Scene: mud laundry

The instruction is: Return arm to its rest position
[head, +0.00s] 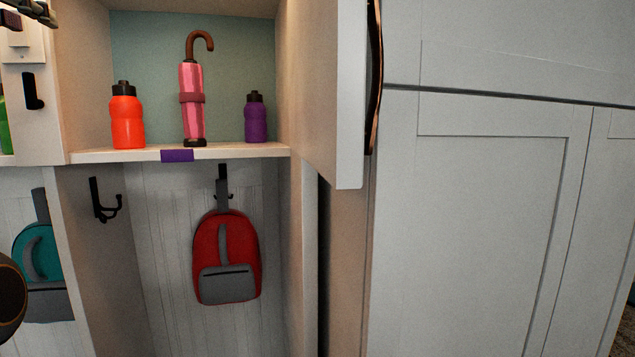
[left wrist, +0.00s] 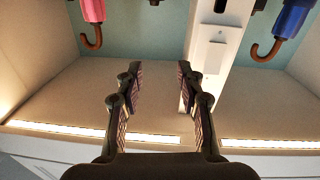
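My left gripper (head: 42,12) shows only in part at the top left corner of the head view, in front of the upper cubbies. In the left wrist view its two fingers (left wrist: 157,78) stand apart with nothing between them. Below and to the right of it in the head view, a pink umbrella (head: 191,105) with a brown hooked handle stands upright on the shelf (head: 235,152). An orange bottle (head: 127,118) stands to its left and a purple bottle (head: 256,118) to its right. My right gripper is in neither view.
A red backpack (head: 227,258) hangs on a hook under the shelf; a teal backpack (head: 38,262) hangs farther left. An open cabinet door (head: 350,90) juts out right of the cubby. Large white cabinet doors (head: 480,220) fill the right. A blue umbrella (left wrist: 290,18) shows in the left wrist view.

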